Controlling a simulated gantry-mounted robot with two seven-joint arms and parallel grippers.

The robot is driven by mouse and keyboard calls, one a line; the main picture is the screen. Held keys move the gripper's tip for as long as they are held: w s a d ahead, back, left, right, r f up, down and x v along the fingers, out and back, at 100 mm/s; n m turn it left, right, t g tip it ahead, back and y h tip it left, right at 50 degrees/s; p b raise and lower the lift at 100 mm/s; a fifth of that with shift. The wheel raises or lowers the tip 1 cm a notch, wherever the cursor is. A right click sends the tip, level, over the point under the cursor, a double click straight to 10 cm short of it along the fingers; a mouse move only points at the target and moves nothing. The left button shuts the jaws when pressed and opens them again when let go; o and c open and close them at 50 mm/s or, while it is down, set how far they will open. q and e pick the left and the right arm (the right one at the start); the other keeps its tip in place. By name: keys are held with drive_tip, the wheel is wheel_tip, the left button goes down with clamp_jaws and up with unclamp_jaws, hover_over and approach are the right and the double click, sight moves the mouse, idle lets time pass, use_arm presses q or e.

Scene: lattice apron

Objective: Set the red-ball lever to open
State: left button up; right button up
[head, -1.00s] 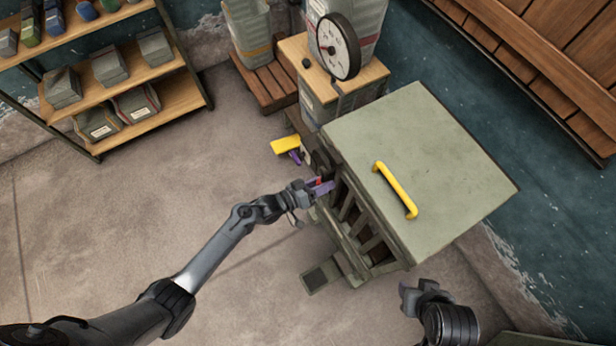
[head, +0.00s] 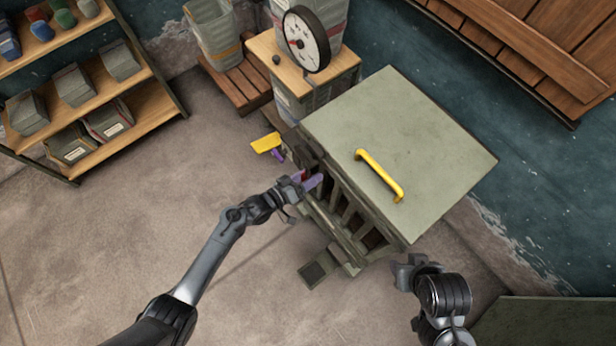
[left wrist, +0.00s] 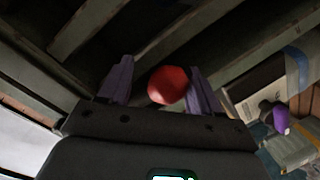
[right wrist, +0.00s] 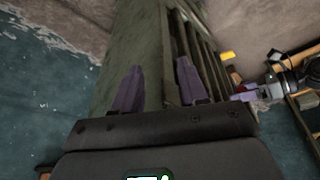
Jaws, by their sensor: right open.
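The red ball (left wrist: 168,85) of the lever sits between the two purple fingers of my left gripper (left wrist: 162,84) in the left wrist view. A gap shows between the ball and the left finger, and the ball lies closer to the right finger. The lever's arm is hidden. In the head view my left gripper (head: 312,180) is at the slatted side of the green cabinet (head: 440,130), with a bit of red showing beside its fingers. My right gripper (right wrist: 158,85) is open and empty, near the cabinet's front right corner in the head view (head: 402,272).
A yellow handle (head: 380,175) stands on the cabinet top. A yellow plate (head: 266,143) and a purple part (head: 278,156) stick out at the cabinet's left. A dial scale (head: 306,40) stands behind, a shelf (head: 150,110) at left. The floor at left is clear.

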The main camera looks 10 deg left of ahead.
use_arm(q)
drive_tip(key=shift+f, duration=0.1)
drive_tip(key=shift+s, duration=0.2)
drive_tip(key=p+v, duration=0.2)
drive_tip(key=v, duration=0.8)
drive_tip(key=shift+a, duration=0.25)
drive_tip(key=shift+s, duration=0.1)
drive_tip(key=shift+c, duration=0.3)
